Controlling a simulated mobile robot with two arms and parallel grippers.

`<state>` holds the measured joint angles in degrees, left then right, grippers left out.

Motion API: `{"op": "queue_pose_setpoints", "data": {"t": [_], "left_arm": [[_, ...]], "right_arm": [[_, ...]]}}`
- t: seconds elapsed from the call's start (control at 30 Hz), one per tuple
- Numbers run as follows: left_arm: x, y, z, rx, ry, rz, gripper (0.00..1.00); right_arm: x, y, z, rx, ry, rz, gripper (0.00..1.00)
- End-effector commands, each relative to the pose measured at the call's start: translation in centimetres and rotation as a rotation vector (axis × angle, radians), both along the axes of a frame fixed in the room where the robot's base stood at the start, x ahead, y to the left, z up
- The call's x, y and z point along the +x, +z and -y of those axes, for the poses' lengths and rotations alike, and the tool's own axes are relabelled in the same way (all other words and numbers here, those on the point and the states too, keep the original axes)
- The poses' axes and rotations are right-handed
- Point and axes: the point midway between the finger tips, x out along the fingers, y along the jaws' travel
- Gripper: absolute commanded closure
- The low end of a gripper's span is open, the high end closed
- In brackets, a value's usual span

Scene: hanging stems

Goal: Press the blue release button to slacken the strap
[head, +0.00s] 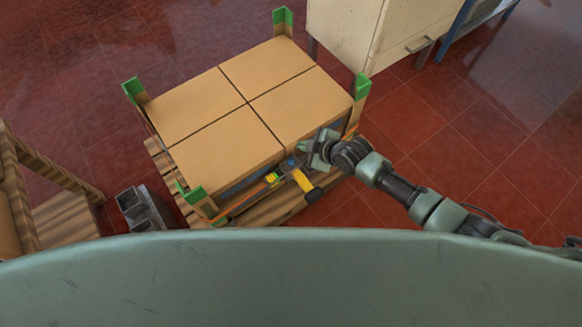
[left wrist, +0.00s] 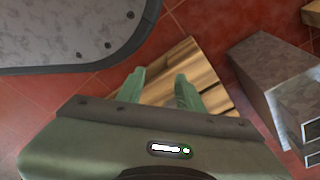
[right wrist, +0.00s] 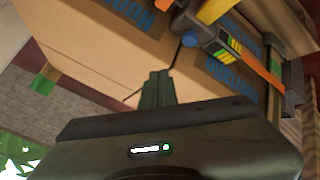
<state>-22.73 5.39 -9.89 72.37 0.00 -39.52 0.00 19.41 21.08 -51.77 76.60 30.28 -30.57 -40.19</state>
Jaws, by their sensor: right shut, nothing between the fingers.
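The strap tensioner (head: 298,175) is a dark tool with a yellow handle, on the near side of the carton stack. Its blue release button (head: 291,163) is on top and shows as a small blue knob in the right wrist view (right wrist: 189,39). The orange strap (head: 247,197) runs along the stack's near side through the tensioner. My right gripper (head: 313,155) is shut and empty, just right of the button; the right wrist view shows its fingertips apart from it. My left gripper (left wrist: 160,84) is open and empty above the pallet's wood, outside the head view.
Several cartons (head: 225,147) stand on a wooden pallet (head: 290,207) with green corner protectors (head: 361,87). A pale cabinet (head: 345,25) stands behind to the right. A grey metal block (head: 145,208) and a wooden frame (head: 45,165) are at left. Red tiled floor (head: 440,120) is open at right.

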Motion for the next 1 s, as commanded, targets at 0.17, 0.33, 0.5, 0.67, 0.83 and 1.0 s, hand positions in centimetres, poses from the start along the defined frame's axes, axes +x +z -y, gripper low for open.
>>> {"op": "queue_pose_setpoints", "data": {"t": [0.17, 0.33, 0.5, 0.67, 0.83, 1.0], "left_arm": [[1.3, -0.4, 0.2, -0.001, 0.003, 0.01, 0.64], [1.4, 0.0, 0.2, 0.0, 0.003, 0.009, 0.64], [1.4, 0.0, 0.2, -0.001, 0.003, 0.01, 0.64], [1.8, 0.3, 0.3, -0.001, 0.003, 0.015, 0.64], [3.1, 1.7, 0.5, -0.004, 0.006, 0.028, 0.64], [4.4, 3.8, 0.6, -0.004, 0.009, 0.04, 0.64]], "right_arm": [[0.0, 1.8, -2.8, -0.034, 0.169, 0.071, 1.0], [-0.2, 2.3, -3.1, -0.036, 0.188, 0.076, 1.0], [-0.1, 2.3, -3.1, -0.036, 0.186, 0.075, 1.0], [-0.1, 2.0, -3.1, -0.035, 0.184, 0.075, 1.0], [-0.1, 1.2, -3.1, -0.035, 0.184, 0.075, 1.0], [-0.1, 0.4, -3.1, -0.034, 0.183, 0.075, 1.0]]}}
